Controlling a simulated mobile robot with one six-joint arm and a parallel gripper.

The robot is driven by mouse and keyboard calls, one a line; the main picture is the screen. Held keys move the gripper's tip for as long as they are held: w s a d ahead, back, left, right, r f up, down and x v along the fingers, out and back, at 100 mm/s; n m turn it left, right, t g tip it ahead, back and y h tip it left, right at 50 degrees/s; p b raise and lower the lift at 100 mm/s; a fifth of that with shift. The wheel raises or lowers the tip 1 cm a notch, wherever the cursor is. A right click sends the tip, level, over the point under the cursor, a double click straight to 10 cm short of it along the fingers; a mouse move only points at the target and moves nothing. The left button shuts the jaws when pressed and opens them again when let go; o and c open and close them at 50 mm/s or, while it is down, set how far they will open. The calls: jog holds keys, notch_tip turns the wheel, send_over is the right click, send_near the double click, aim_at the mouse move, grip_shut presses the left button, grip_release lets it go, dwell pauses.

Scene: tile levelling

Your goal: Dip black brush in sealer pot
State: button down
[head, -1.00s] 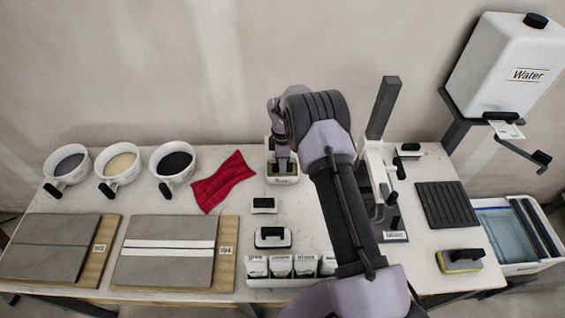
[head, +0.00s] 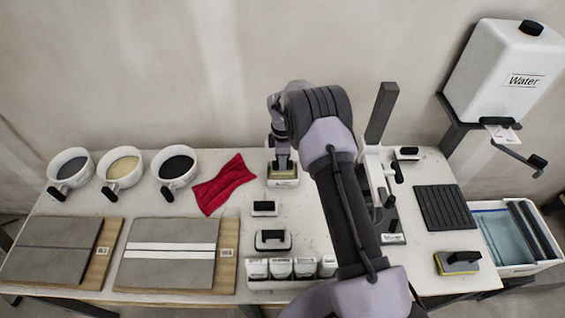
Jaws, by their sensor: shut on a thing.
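My gripper (head: 282,152) points down at the back middle of the table, shut on the dark handle of the black brush (head: 283,163). Most of the brush is hidden by the gripper and the pot. The sealer pot (head: 284,182) is a small white container with a yellowish inside. It stands directly below the gripper. The brush's lower end is over or in the pot's opening; I cannot tell how deep it reaches.
Three white bowls (head: 122,166) and a red cloth (head: 224,184) lie left of the pot. Grey tiles on boards (head: 228,252) fill the front left. Black-handled blocks (head: 272,240) stand in front of the pot. A grey post (head: 381,112) rises right of my arm.

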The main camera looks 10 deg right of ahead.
notch_tip(320, 180, up, 8)
jog(key=p, duration=0.4)
jog(key=shift+r, duration=0.25)
